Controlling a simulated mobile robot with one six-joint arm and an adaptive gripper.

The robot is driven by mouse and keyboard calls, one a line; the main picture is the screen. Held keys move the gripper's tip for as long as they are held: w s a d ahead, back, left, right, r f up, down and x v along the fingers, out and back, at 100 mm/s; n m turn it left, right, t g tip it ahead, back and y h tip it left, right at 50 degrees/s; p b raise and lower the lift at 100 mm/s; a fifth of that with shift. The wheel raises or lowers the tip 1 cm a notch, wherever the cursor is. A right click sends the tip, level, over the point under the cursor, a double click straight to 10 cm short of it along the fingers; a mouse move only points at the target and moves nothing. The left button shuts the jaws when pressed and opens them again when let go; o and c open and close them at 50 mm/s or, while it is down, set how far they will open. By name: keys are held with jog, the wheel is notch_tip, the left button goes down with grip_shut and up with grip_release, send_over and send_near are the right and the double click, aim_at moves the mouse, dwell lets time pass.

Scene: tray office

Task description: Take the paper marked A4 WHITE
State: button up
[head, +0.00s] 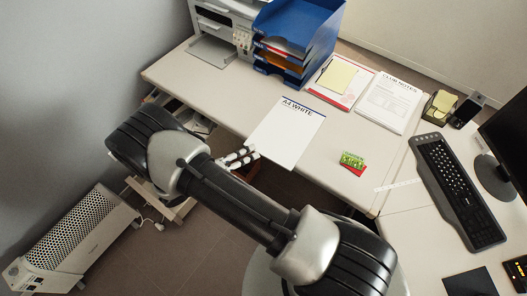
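The white paper marked A4 WHITE (287,135) lies on the light desk, with its dark label along its far edge. Its near edge reaches the desk's front edge or close to it. My gripper (250,156) is just left of the paper's near left corner, at the desk's front edge. Its pale fingers point toward the paper. I cannot tell whether they touch it or how far apart they are. My arm hides part of the floor and the gripper's base.
A printer (226,20) and a blue tray stack (318,35) stand at the back. A red-edged sheet with a yellow pad (338,76) and a CLUB NOTES sheet (390,102) lie behind right. A green item (352,160) lies right. A keyboard (452,185) is farther right, a heater (72,240) on the floor.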

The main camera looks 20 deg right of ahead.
aim_at(263, 155)
notch_tip(263, 155, down, 12)
jog(key=s+a+n+t, duration=0.1)
jog(key=s+n+t, duration=0.1)
jog(key=n+t, duration=0.55)
jog(key=w+d+n+g, duration=0.1)
jog(key=w+d+n, duration=0.1)
jog(key=w+d, duration=0.3)
jog(key=shift+w+d+y, duration=0.3)
jog(key=shift+d+y, duration=0.1)
jog(key=shift+d, duration=1)
grip_shut()
jog(key=shift+r+p, duration=1.1)
jog(key=shift+r, duration=0.35)
jog(key=shift+f, duration=0.15)
jog(key=shift+a, duration=0.1)
